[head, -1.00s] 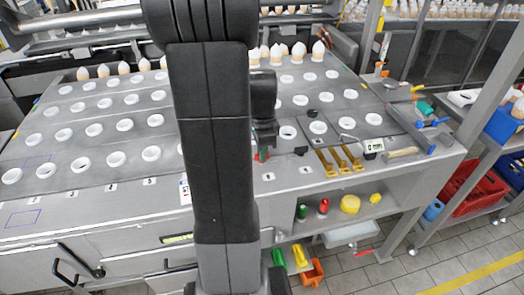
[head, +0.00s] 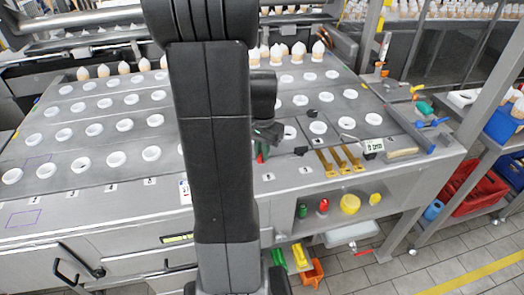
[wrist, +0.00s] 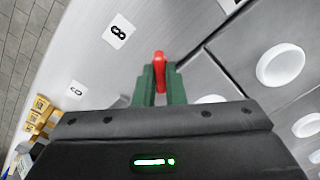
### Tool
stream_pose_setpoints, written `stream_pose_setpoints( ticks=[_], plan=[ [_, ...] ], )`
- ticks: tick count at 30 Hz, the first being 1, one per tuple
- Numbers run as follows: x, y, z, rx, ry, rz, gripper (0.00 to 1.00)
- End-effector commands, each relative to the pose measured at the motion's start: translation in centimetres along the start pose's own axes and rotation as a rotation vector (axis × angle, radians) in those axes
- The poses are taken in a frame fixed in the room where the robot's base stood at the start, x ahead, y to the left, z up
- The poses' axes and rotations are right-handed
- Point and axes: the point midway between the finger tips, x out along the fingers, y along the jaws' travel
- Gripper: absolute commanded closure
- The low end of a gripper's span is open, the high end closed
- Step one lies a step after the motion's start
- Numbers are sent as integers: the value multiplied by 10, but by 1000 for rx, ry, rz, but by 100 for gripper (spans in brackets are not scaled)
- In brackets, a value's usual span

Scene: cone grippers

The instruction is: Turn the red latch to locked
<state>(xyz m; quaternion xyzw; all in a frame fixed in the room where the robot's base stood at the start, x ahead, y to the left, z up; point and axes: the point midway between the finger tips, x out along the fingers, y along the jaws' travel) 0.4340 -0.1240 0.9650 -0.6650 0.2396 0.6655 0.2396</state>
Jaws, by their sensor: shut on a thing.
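The red latch (wrist: 158,60) is a small rounded handle on the grey machine top, near its front edge. My gripper (wrist: 161,80) has green fingers, and they are shut on the red latch from either side. In the head view a little of the red latch (head: 260,158) shows just below my gripper (head: 263,149). My arm hides the area to the left of it. The base of the latch and any locked mark are hidden, so I cannot tell its exact angle.
White ring-shaped holders (head: 289,132) stand in rows on the grey top (head: 220,185). Numbered labels (wrist: 117,31) lie along the front edge. A shelf below holds red, green and yellow parts.

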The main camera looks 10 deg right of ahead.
Motion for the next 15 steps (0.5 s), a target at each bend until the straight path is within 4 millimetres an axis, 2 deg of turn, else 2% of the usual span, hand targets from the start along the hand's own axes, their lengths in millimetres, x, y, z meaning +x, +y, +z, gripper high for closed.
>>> stream_pose_setpoints(
  ticks=[15],
  plan=[
    [-1, 0, 0, -459, 2, 0, 100]
  ],
)
